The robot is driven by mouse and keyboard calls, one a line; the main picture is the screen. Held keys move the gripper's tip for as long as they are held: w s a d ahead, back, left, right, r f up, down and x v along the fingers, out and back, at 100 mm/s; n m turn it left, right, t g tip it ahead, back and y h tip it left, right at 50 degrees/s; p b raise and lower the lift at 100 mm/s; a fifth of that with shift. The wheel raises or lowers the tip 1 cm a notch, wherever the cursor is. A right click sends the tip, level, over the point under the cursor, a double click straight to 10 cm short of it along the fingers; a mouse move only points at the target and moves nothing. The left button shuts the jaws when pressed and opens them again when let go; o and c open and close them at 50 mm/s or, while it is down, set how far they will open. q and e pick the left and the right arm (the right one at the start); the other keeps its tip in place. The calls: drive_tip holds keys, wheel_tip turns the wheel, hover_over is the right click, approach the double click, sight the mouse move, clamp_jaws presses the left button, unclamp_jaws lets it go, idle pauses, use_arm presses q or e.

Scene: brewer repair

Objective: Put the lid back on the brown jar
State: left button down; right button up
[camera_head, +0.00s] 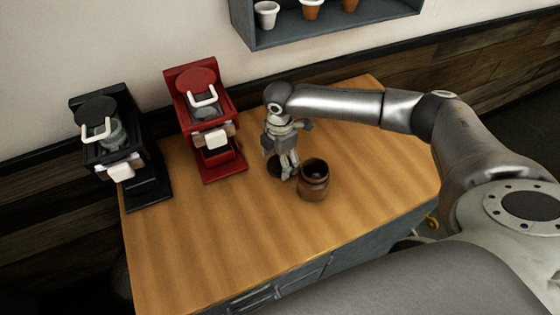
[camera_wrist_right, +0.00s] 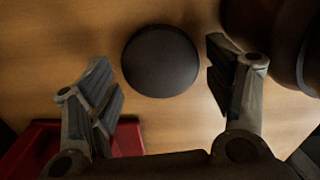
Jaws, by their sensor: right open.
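The brown jar (camera_head: 313,184) stands upright on the wooden table with its dark mouth uncovered. Part of it also shows at the upper right of the right wrist view (camera_wrist_right: 268,28). The dark round lid (camera_wrist_right: 160,60) lies flat on the table beside the jar. In the head view the lid (camera_head: 273,168) is partly hidden behind my right gripper. My right gripper (camera_head: 289,176) points down over the lid, close to the left of the jar. In the wrist view its open fingers (camera_wrist_right: 162,82) are on either side of the lid, with nothing between them gripped. My left gripper is out of view.
A red brewer (camera_head: 221,168) stands on the table left of my right gripper, and a black brewer (camera_head: 148,191) stands farther left. A wall shelf (camera_head: 333,28) holds several small pots. The front and right of the wooden table (camera_head: 215,235) are clear.

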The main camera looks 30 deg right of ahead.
drive_tip(key=shift+f, duration=0.55)
drive_tip(key=c, duration=0.7)
drive_tip(key=shift+o, duration=0.2)
wheel_tip(320, 180, up, 10)
drive_tip(key=b, duration=0.2)
drive_tip(key=shift+r, duration=0.1)
